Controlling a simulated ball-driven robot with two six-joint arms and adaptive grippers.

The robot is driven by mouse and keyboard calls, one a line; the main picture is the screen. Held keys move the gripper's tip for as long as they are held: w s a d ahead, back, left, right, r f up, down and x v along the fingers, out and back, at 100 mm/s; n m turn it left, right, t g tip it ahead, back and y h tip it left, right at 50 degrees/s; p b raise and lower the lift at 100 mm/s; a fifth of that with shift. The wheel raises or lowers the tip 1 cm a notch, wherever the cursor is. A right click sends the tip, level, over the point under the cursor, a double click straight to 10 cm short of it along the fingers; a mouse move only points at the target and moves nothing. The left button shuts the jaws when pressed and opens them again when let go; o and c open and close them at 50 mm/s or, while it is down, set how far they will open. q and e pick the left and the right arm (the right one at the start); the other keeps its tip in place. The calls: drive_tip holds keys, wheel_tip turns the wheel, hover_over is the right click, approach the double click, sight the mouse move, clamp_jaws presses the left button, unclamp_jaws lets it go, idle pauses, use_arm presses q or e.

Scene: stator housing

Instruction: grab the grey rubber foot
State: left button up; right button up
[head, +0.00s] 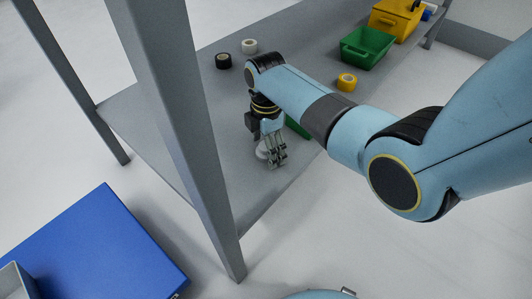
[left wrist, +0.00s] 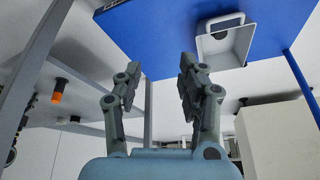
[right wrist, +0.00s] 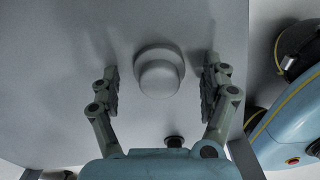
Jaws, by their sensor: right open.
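The grey rubber foot (right wrist: 159,72) is a pale, stepped round piece standing on the grey shelf top. In the right wrist view it sits between the two spread fingers of my right gripper (right wrist: 160,90), with a gap on each side. In the head view the foot (head: 262,151) shows partly behind the fingers of my right gripper (head: 277,156), which points down at the shelf. My right gripper is open and empty. My left gripper (left wrist: 157,85) shows only in the left wrist view, its fingers apart with nothing between them.
The grey shelf (head: 170,110) has upright posts (head: 180,110) at its near side. Black tape (head: 223,61), white tape (head: 249,46), yellow tape (head: 347,82), a green bin (head: 366,47) and a yellow bin (head: 396,19) stand farther back. A blue table (head: 90,250) is at lower left.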

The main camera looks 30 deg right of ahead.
drive_tip(key=shift+c, duration=0.2)
drive_tip(key=c, duration=1.2)
drive_tip(key=shift+r, duration=0.1)
